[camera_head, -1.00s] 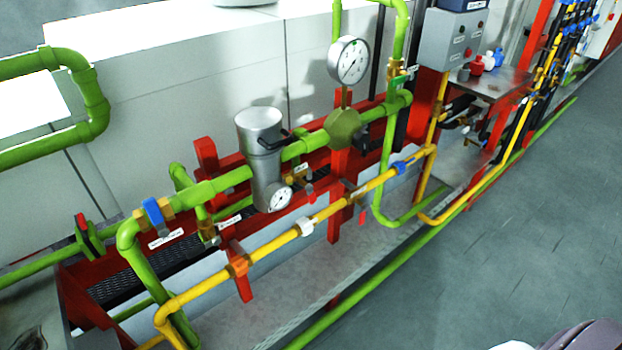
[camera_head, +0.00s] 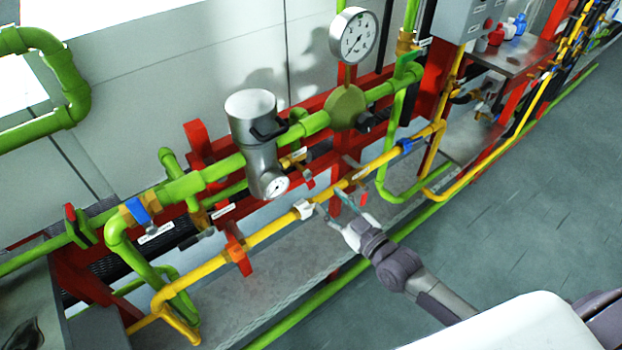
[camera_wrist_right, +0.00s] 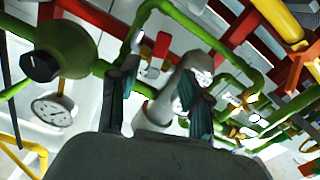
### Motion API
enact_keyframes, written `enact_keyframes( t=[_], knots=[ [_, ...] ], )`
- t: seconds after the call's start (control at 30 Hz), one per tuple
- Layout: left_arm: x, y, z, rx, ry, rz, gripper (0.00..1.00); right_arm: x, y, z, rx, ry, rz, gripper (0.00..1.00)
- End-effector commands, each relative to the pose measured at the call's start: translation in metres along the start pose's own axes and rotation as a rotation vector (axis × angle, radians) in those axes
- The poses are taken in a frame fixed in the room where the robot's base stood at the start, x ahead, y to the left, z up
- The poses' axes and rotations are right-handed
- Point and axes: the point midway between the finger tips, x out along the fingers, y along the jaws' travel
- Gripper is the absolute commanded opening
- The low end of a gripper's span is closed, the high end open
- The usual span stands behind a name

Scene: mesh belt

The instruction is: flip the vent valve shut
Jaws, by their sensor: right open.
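I cannot read the labels to tell which valve is the vent valve. A small valve with an orange-red handle (camera_head: 309,178) sits on the green line behind the yellow pipe (camera_head: 276,229). A blue-handled valve (camera_head: 138,211) is on the green pipe at the left, and a green-handled valve (camera_head: 408,62) is at the upper right. My right gripper (camera_head: 337,204) is open and empty, in front of the yellow pipe, right of its white fitting (camera_head: 304,209). In the right wrist view its two fingers (camera_wrist_right: 160,80) are spread, with the silver cylinder beyond. My left gripper is out of view.
The silver filter cylinder (camera_head: 255,140) with a small gauge stands left of my right gripper. A large round gauge (camera_head: 354,35) rises behind. Red frame posts and green pipes crowd the space. The grey floor (camera_head: 510,190) is clear at right.

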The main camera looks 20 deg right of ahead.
Motion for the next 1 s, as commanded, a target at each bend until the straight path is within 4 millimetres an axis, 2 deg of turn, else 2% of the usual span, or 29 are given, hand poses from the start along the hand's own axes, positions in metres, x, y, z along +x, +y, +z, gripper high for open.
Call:
enact_keyframes(
  t=[0.03,0.2,0.4,0.6,0.83,0.87,1.0],
  knots=[
    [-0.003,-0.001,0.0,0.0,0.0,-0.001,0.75,0.014,0.001,-0.003,0.001,0.004,0.002,0.48],
    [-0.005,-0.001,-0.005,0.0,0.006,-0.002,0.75,0.048,0.001,-0.001,0.0,0.001,0.001,0.48],
    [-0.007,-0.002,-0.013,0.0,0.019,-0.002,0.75,0.076,0.0,0.0,0.002,-0.001,0.0,0.48],
    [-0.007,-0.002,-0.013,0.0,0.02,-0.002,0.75,0.085,0.0,0.0,0.001,-0.001,0.0,0.48],
    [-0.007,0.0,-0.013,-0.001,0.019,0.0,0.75,0.086,0.0,0.001,0.001,-0.001,0.0,0.48],
    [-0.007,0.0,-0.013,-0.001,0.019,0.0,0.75,0.086,0.0,0.001,0.001,-0.001,0.0,0.45],
    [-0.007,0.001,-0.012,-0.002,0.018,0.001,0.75,0.086,0.0,0.001,0.001,-0.001,0.0,0.21]
  ],
)
